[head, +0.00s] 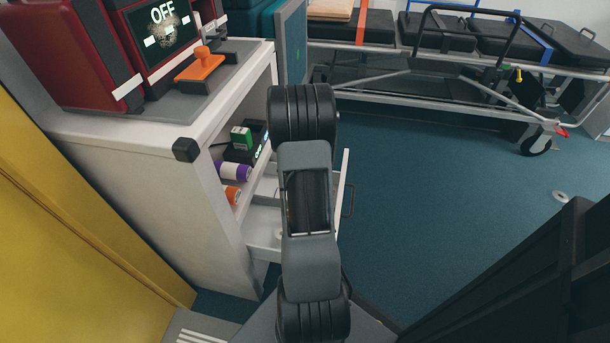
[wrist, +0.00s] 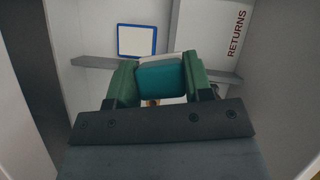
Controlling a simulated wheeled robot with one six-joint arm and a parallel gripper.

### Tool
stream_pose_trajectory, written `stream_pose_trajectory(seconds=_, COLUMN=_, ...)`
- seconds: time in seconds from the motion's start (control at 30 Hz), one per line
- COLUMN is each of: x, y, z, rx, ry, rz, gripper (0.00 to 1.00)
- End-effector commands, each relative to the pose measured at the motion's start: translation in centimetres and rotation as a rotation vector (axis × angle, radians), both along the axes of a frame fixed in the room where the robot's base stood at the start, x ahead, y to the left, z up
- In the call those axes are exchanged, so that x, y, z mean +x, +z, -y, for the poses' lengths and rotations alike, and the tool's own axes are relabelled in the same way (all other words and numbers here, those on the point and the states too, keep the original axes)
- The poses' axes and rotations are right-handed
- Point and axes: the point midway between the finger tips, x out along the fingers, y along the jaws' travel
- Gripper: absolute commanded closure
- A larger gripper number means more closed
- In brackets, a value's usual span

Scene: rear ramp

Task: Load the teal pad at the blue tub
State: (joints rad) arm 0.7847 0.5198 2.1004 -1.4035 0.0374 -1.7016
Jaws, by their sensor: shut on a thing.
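The teal pad (wrist: 165,79), a small block with a pale top edge, is between the green fingers of my gripper (wrist: 160,76) in the wrist view. The fingers press on its left and right sides. A square with a blue rim and a pale inside (wrist: 137,40) shows just beyond the pad, up and to the left; it may be the blue tub, but its depth cannot be told. In the head view my own arm covers the middle, and the gripper and the pad are hidden.
A white cabinet (head: 150,180) stands at left, with red cases (head: 95,45) and an orange-handled item (head: 200,64) on top. Rolls (head: 233,171) lie on its shelf. A RETURNS sign (wrist: 236,33) marks a wall.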

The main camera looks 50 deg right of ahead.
Motion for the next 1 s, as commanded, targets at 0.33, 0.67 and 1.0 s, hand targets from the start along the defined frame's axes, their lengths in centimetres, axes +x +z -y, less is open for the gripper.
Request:
stream_pose_trajectory(seconds=0.33, x=5.6, y=-2.0, z=-0.8, rx=0.003, ry=0.447, rz=0.008, gripper=0.73)
stream_pose_trajectory(seconds=0.67, x=6.4, y=-3.7, z=-1.1, rx=-0.001, ry=0.530, rz=0.014, gripper=0.73)
stream_pose_trajectory(seconds=1.0, x=6.4, y=-6.7, z=-1.1, rx=-0.001, ry=0.529, rz=0.013, gripper=0.73)
